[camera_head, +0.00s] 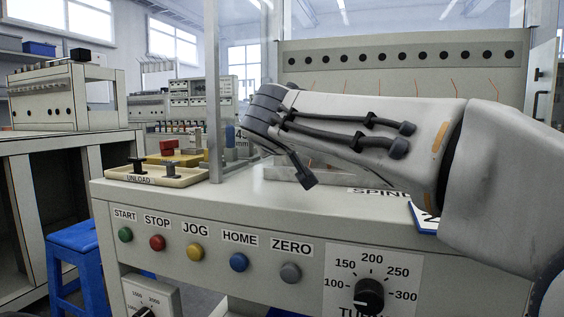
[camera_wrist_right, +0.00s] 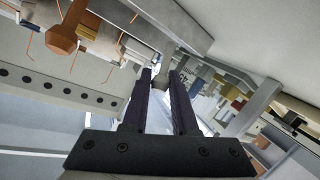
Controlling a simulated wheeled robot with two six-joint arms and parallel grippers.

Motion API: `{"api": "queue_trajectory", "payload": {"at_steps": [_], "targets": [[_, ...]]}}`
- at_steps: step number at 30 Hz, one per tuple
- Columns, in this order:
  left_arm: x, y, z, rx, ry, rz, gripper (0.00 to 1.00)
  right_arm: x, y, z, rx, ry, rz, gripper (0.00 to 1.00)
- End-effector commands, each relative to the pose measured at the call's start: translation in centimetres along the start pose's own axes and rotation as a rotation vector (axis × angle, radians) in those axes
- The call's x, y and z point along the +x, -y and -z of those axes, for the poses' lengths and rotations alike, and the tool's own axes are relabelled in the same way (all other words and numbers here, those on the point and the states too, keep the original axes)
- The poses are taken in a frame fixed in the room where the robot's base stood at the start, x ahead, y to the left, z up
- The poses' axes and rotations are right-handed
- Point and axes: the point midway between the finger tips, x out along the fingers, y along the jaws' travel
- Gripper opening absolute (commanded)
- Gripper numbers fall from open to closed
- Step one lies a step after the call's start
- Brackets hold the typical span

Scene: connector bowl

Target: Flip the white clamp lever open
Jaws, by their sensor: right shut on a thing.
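My right gripper (camera_wrist_right: 161,78) shows in the right wrist view with its two dark fingers close together. A small piece, grey in the shade, sits between the fingertips; I take it as the clamp lever (camera_wrist_right: 159,82), though most of it is hidden. A grey bar runs up from just beyond the fingertips. In the head view my right arm reaches in from the right across the machine, and its gripper and the lever do not show there. My left gripper is in neither view.
The machine's front panel (camera_head: 208,222) has coloured buttons and a dial (camera_head: 369,296). A tray (camera_head: 158,178) marked UNLOAD holds dark posts at the left. A blue stool (camera_head: 78,240) stands lower left. An orange-brown part (camera_wrist_right: 62,40) hangs at upper left in the wrist view.

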Motion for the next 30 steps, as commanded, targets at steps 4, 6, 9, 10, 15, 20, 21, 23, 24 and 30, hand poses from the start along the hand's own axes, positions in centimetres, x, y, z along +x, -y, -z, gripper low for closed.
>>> {"api": "queue_trajectory", "payload": {"at_steps": [4, 6, 9, 10, 15, 20, 21, 23, 24, 30], "targets": [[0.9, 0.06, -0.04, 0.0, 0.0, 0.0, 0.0, 0.0, 0.12, -0.23, -0.006, -0.012, -0.009, 0.0], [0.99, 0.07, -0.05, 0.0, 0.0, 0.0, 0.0, -0.03, 0.11, -0.17, -0.007, -0.015, -0.011, 0.0], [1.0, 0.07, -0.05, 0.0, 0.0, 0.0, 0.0, -0.05, 0.08, -0.12, -0.008, -0.017, -0.012, 0.0], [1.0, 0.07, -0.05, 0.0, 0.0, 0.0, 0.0, -0.06, 0.08, -0.1, -0.008, -0.017, -0.012, 0.0], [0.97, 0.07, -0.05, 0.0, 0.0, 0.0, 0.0, -0.06, 0.08, -0.09, -0.008, -0.017, -0.011, 0.0], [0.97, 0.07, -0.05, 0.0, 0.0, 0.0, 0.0, -0.05, 0.09, -0.1, -0.008, -0.017, -0.011, 0.49], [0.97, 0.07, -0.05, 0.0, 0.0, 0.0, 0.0, -0.06, 0.09, -0.09, -0.008, -0.017, -0.011, 0.56], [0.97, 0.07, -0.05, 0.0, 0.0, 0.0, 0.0, -0.06, 0.09, -0.09, -0.008, -0.017, -0.011, 0.56], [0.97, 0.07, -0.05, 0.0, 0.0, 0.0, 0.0, -0.06, 0.09, -0.08, -0.008, -0.017, -0.011, 0.56], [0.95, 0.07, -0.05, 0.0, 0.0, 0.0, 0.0, -0.16, 0.08, -0.04, -0.008, -0.018, -0.011, 0.56]]}}
